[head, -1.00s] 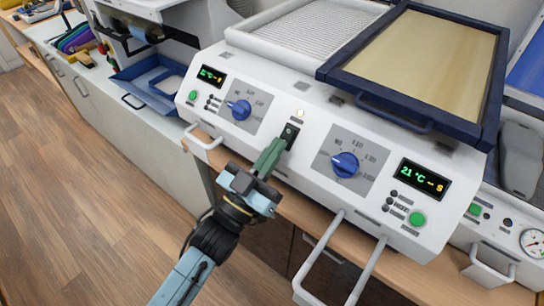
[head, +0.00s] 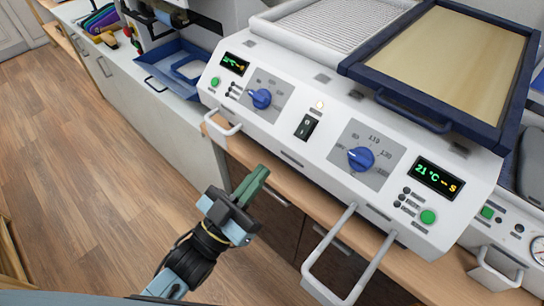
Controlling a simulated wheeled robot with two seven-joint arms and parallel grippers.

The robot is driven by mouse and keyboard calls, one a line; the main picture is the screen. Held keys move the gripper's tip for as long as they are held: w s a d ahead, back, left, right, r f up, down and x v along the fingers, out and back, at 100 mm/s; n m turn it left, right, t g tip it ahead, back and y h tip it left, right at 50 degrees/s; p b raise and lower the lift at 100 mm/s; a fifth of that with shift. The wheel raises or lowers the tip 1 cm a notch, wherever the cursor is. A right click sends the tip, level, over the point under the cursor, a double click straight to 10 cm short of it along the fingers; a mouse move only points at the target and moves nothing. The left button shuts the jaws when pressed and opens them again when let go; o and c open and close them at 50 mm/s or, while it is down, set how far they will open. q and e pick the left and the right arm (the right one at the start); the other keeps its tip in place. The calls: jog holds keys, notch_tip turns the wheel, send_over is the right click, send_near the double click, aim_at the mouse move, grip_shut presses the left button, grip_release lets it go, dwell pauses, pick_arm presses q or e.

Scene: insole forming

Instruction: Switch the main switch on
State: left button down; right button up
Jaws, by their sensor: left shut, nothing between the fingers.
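The main switch (head: 306,127) is a black rocker in the middle of the white machine's (head: 285,148) sloped front panel, between two blue knobs. A small lamp (head: 320,105) above it looks pale yellow and lit. My left gripper (head: 258,174) has green fingers pressed together with nothing between them. It is below and left of the switch, clear of the panel, in front of the wooden counter edge. My right gripper does not show.
The left knob (head: 260,98) and right knob (head: 361,159) flank the switch. Lit displays show on both sides, the right display (head: 436,178) reading 21 °C. A large grey handle (head: 343,255) sticks out at the lower right. Open floor (head: 90,190) lies left.

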pick_arm(q)
jog(key=shift+v, duration=0.95)
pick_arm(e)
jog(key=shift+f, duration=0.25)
pick_arm(q)
jog(key=shift+f, duration=0.1)
